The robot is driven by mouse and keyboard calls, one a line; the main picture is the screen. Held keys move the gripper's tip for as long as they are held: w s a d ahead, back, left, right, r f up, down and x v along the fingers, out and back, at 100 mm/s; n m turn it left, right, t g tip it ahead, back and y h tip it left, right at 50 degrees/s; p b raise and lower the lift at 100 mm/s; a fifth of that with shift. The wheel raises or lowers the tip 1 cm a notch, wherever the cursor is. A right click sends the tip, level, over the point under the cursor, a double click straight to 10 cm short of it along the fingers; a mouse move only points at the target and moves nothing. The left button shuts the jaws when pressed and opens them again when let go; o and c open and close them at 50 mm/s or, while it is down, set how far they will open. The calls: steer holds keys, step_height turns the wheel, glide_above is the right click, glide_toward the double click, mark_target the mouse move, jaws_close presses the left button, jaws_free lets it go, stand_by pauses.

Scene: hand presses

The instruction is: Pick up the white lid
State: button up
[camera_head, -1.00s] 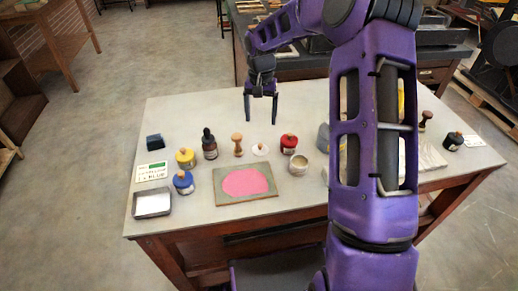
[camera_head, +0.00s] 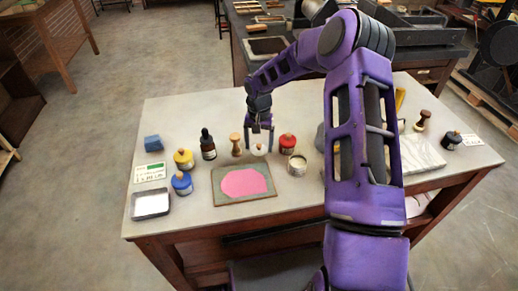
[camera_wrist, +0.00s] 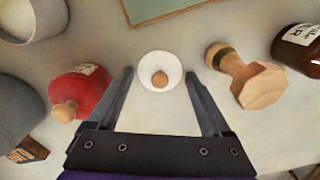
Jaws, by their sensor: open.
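The white lid (camera_wrist: 149,62) is a small round disc with a wooden knob on top. It lies on the table and shows in the wrist view just beyond and between my fingertips. In the head view the white lid (camera_head: 258,150) is partly hidden by my gripper. My gripper (camera_head: 259,138) points down over it, jaws open and empty. In the wrist view my gripper (camera_wrist: 158,75) has one finger on each side of the lid, apart from it.
A wooden stamp (camera_wrist: 243,76) stands close beside one finger, and a red jar (camera_wrist: 82,92) close beside the other. An open tin (camera_head: 297,165) and a pad with a pink patch (camera_head: 243,183) are near. A dark bottle (camera_head: 208,145) stands to the left.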

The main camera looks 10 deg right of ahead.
jaws_close()
stand_by(0.3)
steer(key=shift+s, duration=0.1)
steer(key=shift+r, duration=0.1)
